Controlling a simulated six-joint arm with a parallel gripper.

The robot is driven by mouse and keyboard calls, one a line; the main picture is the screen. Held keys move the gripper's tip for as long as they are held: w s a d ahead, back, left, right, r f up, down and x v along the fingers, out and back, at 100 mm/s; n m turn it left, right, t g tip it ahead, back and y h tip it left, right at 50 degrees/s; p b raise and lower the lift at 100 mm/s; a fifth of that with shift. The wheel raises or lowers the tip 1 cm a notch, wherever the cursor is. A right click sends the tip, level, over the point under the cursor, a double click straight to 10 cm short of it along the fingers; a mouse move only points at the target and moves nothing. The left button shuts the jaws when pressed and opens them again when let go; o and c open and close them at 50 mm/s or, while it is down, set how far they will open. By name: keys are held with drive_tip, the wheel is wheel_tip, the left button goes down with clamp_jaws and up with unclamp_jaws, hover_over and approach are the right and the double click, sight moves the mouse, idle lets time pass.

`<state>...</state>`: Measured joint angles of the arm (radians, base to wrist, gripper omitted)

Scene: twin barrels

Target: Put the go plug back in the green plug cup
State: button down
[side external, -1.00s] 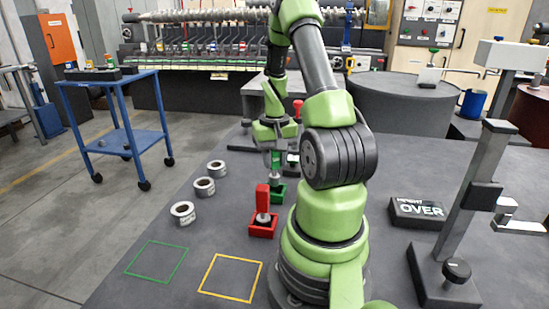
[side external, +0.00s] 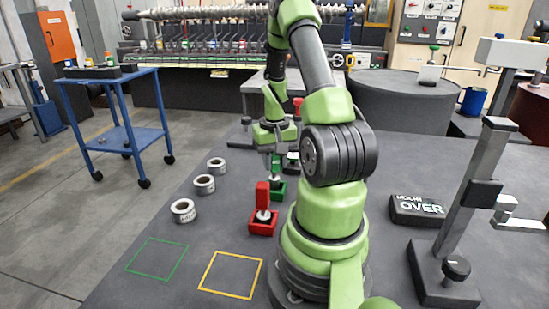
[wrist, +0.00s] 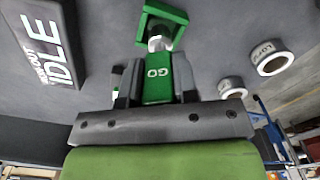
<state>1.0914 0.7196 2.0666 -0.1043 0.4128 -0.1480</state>
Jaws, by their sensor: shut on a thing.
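The green go plug (wrist: 157,82), lettered GO, is held between the two grey fingers of my gripper (wrist: 157,88). Its pale stem (wrist: 158,43) points at the green plug cup (wrist: 149,9) and overlaps the cup's opening in the wrist view. In the side view my gripper (side external: 275,160) points down just above the green cup (side external: 279,192), with the green plug (side external: 275,167) close over or entering it. I cannot tell how far the stem is inside the cup.
A red plug (side external: 262,195) stands in a red cup (side external: 262,228) nearer the camera. Green (side external: 139,259) and yellow (side external: 206,270) outlines are empty.

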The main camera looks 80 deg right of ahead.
drive_tip(key=shift+f, duration=0.95)
drive_tip(key=c, duration=0.8)
unclamp_jaws()
wheel_tip(320, 180, up, 10)
drive_tip(key=shift+r, duration=0.1)
